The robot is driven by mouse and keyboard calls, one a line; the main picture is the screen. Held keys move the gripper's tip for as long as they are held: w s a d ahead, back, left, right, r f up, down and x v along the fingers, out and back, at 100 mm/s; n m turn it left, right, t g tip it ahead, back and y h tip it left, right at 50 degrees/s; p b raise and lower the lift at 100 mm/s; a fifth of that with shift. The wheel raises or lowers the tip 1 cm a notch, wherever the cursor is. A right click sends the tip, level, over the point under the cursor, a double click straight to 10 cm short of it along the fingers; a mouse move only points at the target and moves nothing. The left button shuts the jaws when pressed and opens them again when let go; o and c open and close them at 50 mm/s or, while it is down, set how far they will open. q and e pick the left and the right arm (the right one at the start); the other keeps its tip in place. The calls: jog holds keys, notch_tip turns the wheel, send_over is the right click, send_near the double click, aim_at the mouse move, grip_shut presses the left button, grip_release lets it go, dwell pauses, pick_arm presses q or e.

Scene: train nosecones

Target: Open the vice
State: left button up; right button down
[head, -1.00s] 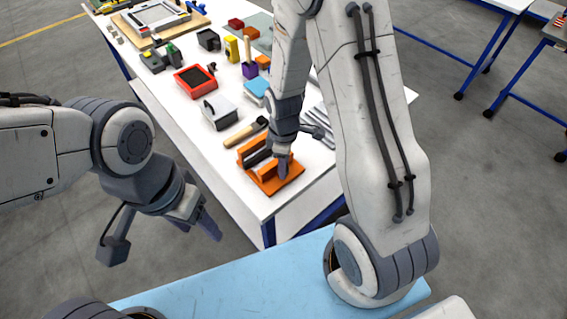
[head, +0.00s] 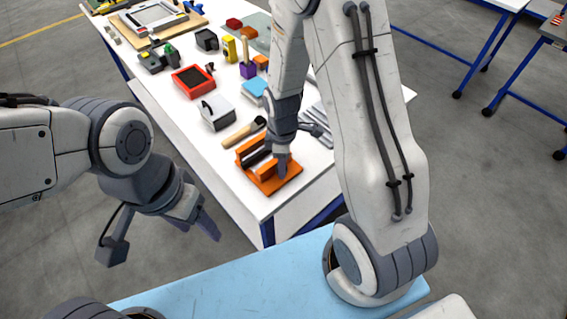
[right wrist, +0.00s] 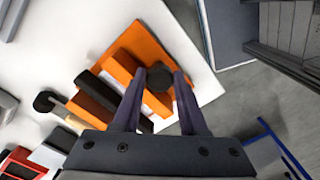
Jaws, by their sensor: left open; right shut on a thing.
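The orange vice (head: 284,184) lies near the front corner of the white table, with a dark bar (head: 257,157) between its orange parts. In the right wrist view, the vice (right wrist: 142,44) shows orange blocks on a flat orange base, and the dark bar (right wrist: 98,92) lies across it. My right gripper (head: 283,170) is at the vice's near side. In the right wrist view its fingers (right wrist: 158,88) are shut on a dark round knob (right wrist: 159,75). My left gripper (head: 212,229) hangs open and empty in front of the table, away from the vice.
A wooden-handled tool (head: 243,132) lies just behind the vice. A grey box (head: 218,112), a red tray (head: 193,81) and several other items stand further back. The white table's front corner (head: 262,208) is close to the vice.

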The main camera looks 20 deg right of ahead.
jog(key=shift+w+a, duration=0.2)
jog(key=shift+w, duration=0.05)
dwell(0.3)
jog(key=c, duration=0.6)
grip_release()
jog(key=shift+r, duration=0.1)
jog(key=shift+o, duration=0.8)
jog(key=shift+a, duration=0.1)
